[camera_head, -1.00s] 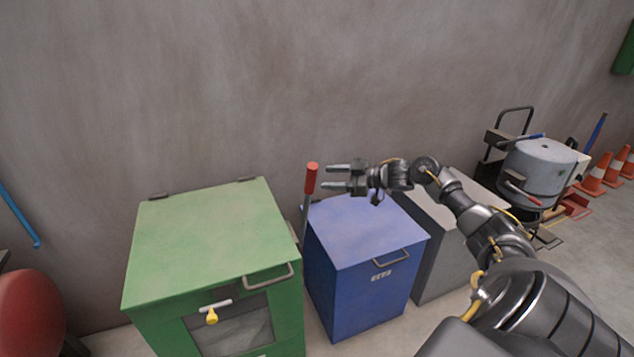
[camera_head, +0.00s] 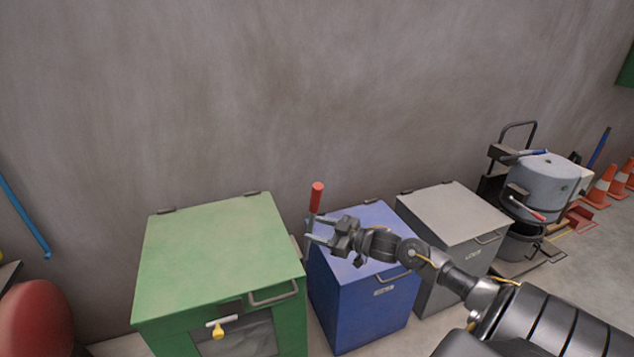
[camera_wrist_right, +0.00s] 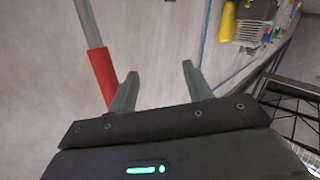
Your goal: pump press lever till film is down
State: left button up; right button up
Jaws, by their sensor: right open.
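The press lever is an upright rod with a red grip (camera_head: 317,197) at the right side of the green box (camera_head: 215,245). My right gripper (camera_head: 309,231) is open beside the lever, just below the red grip in the head view. In the right wrist view the red grip (camera_wrist_right: 103,76) lies just outside the left finger of the gripper (camera_wrist_right: 160,70), not between the fingers. I cannot tell whether they touch. Pale film-like material (camera_head: 240,342) shows behind the green box's front window, cut by the picture's lower edge. My left gripper is not in view.
A blue box (camera_head: 358,295) and a grey box (camera_head: 455,215) stand to the right, under my right arm. A yellow-knobbed handle (camera_head: 218,331) is on the green box's front. A concrete wall is behind. A grey drum machine (camera_head: 545,180) and cones (camera_head: 600,187) stand at far right.

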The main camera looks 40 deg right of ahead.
aim_at(320, 195)
jog(key=d+r+m+t+h, duration=0.2)
jog(key=d+r+m+h, duration=0.35)
jog(key=m+h, duration=0.3)
jog(key=shift+n, duration=0.35)
jog(key=w+p, duration=0.1)
jog(key=w, duration=0.4)
jog(key=w+p, duration=0.1)
jog(key=w, duration=0.2)
jog(key=shift+w+d+r+p, duration=0.1)
jog(key=shift+w+r+p, duration=0.15)
jog(key=shift+p, duration=0.05)
pick_arm(q)
jog(key=shift+r, duration=1.75)
pick_arm(e)
jog(key=shift+w+f, duration=0.1)
jog(key=shift+w, duration=0.6)
jog(key=shift+c, duration=0.2)
grip_shut()
